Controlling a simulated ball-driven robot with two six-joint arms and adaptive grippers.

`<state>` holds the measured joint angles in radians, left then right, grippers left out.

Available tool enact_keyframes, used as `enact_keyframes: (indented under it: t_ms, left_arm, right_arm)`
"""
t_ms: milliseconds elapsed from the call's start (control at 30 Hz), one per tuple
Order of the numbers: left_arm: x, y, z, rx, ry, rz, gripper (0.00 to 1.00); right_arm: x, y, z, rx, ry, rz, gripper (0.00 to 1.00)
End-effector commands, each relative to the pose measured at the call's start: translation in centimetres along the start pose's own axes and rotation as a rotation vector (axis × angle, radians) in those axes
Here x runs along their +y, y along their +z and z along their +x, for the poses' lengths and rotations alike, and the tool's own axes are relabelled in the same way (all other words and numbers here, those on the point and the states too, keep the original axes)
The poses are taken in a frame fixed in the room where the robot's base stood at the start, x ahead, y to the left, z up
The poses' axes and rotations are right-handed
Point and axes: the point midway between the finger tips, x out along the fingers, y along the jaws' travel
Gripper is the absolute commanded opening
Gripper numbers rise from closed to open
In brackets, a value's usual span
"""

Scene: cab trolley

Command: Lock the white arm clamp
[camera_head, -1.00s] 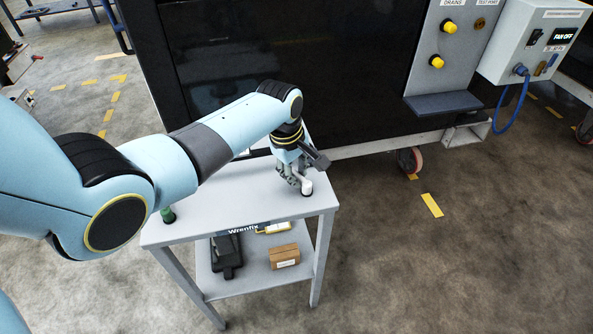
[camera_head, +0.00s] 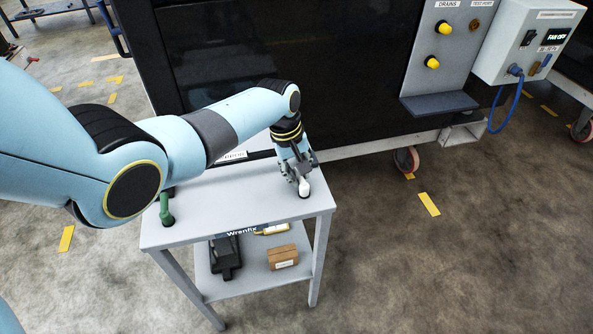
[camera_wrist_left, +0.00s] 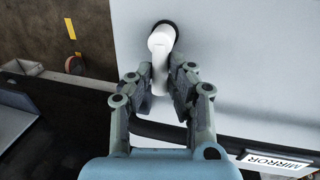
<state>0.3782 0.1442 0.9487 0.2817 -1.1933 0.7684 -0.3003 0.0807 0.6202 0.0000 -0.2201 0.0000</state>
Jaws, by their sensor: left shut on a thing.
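The white arm clamp (camera_head: 304,188) stands at the right end of the grey trolley's top (camera_head: 235,205). In the left wrist view its white handle (camera_wrist_left: 161,41) rises from a dark round base and runs down between my fingers. My left gripper (camera_head: 299,178) is shut on this handle; its two fingers lie on either side of it in the left wrist view (camera_wrist_left: 160,82). The fingers hide part of the handle. My right gripper is in neither view.
A green clamp (camera_head: 166,208) stands at the trolley's left end. The lower shelf carries a black tool (camera_head: 226,258) and a cardboard box (camera_head: 283,257). A large dark cabinet (camera_head: 290,60) stands close behind the trolley. The trolley's top is bare between the clamps.

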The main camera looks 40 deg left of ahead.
Motion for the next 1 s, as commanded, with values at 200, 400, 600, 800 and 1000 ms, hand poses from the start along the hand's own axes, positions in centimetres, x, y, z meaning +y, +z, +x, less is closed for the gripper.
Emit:
enact_keyframes:
  t_ms: [200, 400, 600, 800, 1000]
  left_arm:
    - [0.33, -0.05, -0.01, -0.011, 0.003, 0.06, 0.0]
    - [0.36, -0.03, 0.02, -0.014, 0.003, 0.075, 0.0]
    - [0.37, -0.03, 0.01, -0.014, 0.003, 0.075, 0.0]
    - [0.35, -0.03, 0.02, -0.014, 0.003, 0.074, 0.33]
    - [0.29, -0.03, 0.03, -0.014, 0.001, 0.074, 0.39]
  right_arm:
    - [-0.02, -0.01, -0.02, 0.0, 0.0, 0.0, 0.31]
    - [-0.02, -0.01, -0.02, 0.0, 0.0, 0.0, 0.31]
    - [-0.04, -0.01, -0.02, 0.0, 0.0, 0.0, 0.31]
    - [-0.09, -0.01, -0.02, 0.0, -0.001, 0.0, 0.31]
    - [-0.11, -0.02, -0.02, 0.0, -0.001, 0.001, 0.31]
